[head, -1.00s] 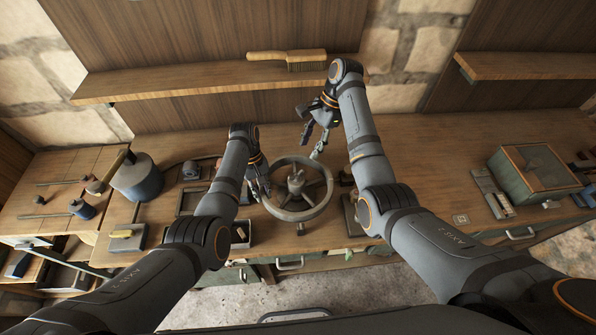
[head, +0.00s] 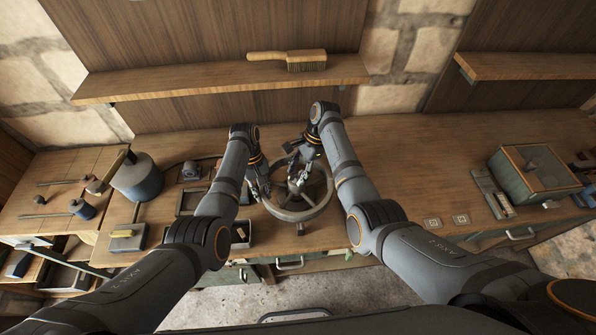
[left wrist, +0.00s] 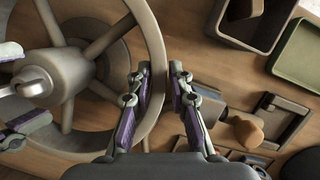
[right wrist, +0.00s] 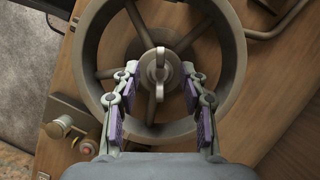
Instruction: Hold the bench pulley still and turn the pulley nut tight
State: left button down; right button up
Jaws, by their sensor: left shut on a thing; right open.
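The bench pulley is a grey spoked wheel (head: 300,215) lying on the workbench; it also shows in the left wrist view (left wrist: 150,35) and the right wrist view (right wrist: 232,60). The winged pulley nut (right wrist: 159,73) sits at its hub, with a metallic part at the hub (left wrist: 33,82) in the left wrist view. My left gripper (head: 262,190) is shut on the pulley's rim, one finger on each side of it. My right gripper (right wrist: 161,82) is open above the hub, its fingers on either side of the nut with gaps. The right hand partly hides the hub in the head view.
A blue-grey pot (head: 137,178) and small trays (head: 190,202) stand left of the pulley. A green box (head: 535,168) stands far right. The bench between pulley and box is mostly clear. A shelf with a brush (head: 305,60) runs behind.

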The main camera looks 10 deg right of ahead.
pick_arm(q)
jog(key=shift+w+d, duration=0.1)
pick_arm(e)
grip_shut()
jog(key=shift+s+m+t, duration=0.15)
jog(key=shift+m+t, duration=0.25)
jog(key=shift+m, duration=0.7)
jog(key=m+t, duration=0.1)
jog(key=m, duration=0.2)
grip_release()
jog(key=v, duration=1.2)
jog(key=shift+s+d, duration=0.2)
